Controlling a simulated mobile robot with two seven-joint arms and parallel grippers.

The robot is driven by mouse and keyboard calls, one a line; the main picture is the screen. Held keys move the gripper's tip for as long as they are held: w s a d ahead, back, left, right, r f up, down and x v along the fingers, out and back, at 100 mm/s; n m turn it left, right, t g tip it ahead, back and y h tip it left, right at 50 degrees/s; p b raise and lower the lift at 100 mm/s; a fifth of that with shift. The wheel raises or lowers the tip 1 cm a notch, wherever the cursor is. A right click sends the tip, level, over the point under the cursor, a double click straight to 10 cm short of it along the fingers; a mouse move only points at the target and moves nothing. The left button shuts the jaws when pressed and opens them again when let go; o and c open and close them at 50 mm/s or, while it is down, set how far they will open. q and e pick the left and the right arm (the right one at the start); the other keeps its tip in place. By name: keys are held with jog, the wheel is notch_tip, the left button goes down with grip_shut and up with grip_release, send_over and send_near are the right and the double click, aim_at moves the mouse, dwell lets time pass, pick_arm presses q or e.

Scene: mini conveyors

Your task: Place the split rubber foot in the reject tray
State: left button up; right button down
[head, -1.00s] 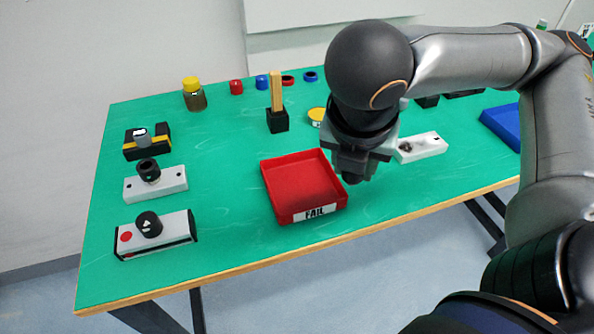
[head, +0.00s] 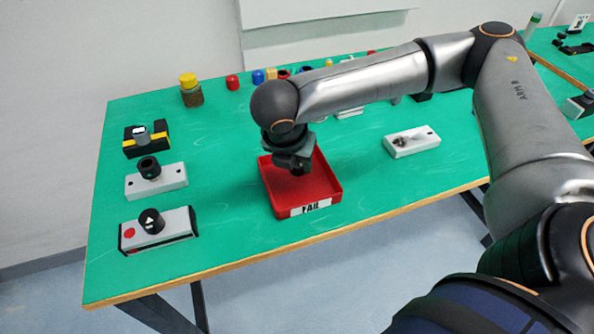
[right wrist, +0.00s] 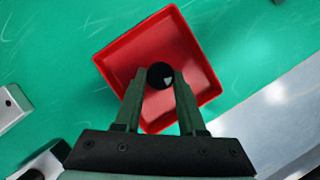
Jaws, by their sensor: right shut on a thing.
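The reject tray (head: 330,196) is a square red open tray with a FAIL label on its front wall, at the middle of the green table's front half. In the right wrist view the tray (right wrist: 113,68) lies below my fingers. The foot is hard to make out in the head view. My left gripper is not in view.
Pale blocks with black knobs (head: 150,222) (head: 148,164) and a black-yellow block (head: 160,134) stand at left. A pale block (head: 412,142) lies right of the tray. A yellow-capped jar (head: 190,92) and small coloured parts line the back. Green table around the tray is bare.

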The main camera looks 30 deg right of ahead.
notch_tip(320, 180, down, 2)
jog(key=shift+s+f, duration=0.1)
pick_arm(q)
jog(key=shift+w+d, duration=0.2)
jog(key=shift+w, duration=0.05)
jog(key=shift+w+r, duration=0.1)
pick_arm(e)
jog(key=shift+f, duration=0.1)
jog(key=shift+c, duration=2.4)
grip_release()
pick_arm(q)
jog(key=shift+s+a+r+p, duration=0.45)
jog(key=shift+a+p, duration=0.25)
jog(key=shift+p, duration=0.3)
pick_arm(e)
jog(key=v, duration=1.2)
